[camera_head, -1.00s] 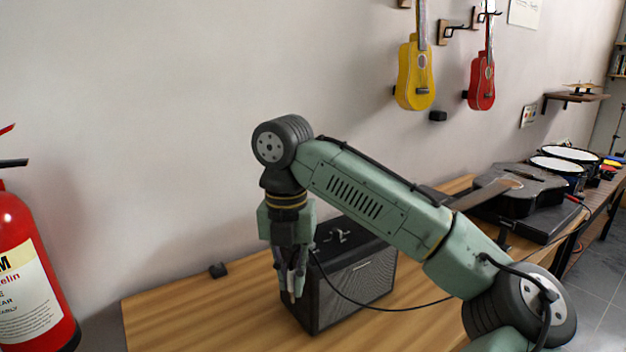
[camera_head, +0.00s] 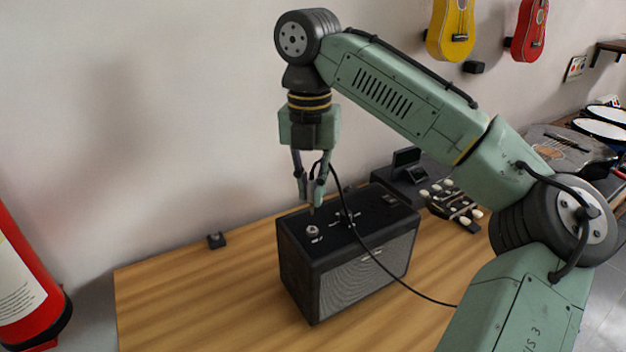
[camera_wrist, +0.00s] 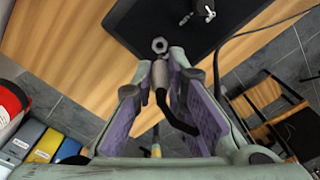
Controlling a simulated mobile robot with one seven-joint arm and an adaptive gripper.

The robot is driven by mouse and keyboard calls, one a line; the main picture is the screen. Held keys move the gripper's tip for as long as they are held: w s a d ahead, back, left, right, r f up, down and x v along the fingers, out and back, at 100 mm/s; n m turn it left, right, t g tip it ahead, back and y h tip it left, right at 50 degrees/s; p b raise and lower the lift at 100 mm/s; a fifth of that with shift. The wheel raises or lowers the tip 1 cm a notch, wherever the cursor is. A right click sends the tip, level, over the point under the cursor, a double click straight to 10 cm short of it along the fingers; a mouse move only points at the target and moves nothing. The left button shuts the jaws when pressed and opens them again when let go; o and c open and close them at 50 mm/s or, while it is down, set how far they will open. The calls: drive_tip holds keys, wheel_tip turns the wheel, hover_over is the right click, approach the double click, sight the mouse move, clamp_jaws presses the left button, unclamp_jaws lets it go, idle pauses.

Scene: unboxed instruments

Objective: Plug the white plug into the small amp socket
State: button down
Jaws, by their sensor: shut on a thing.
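The small amp (camera_head: 300,275) is a black box with a grey grille, standing upright on the wooden table. Its socket (camera_head: 312,231) is a round metal ring on the top near the left end; it also shows in the wrist view (camera_wrist: 160,45). My gripper (camera_head: 312,200) points down above that end of the amp. It is shut on the white plug (camera_wrist: 160,74), which looks greyish between the fingers in the wrist view and is mostly hidden by them in the head view. The plug's tip is just above the socket, seemingly apart from it. A black cable (camera_head: 338,178) trails from the plug.
The cable crosses the amp's top and front to the table at right. Other small fittings (camera_head: 347,218) sit on the amp's top. Dark gear and a pedal board (camera_head: 455,205) lie behind at right. A small black block (camera_head: 216,240) is by the wall. The table's left is clear.

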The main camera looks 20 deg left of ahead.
drive_tip(key=b, duration=0.4)
hover_over(312, 233)
drive_tip(key=w, duration=0.1)
drive_tip(key=shift+a+f, duration=0.15)
drive_tip(key=shift+f, duration=2.2)
drive_tip(key=shift+r+p, duration=0.1)
drive_tip(key=shift+p, duration=0.4)
drive_tip(key=shift+p, duration=1.05)
drive_tip(key=shift+f+b, duration=0.5)
drive_tip(key=shift+f, duration=0.75)
drive_tip(key=c, duration=1.5)
unclamp_jaws()
drive_tip(key=shift+c, duration=0.2)
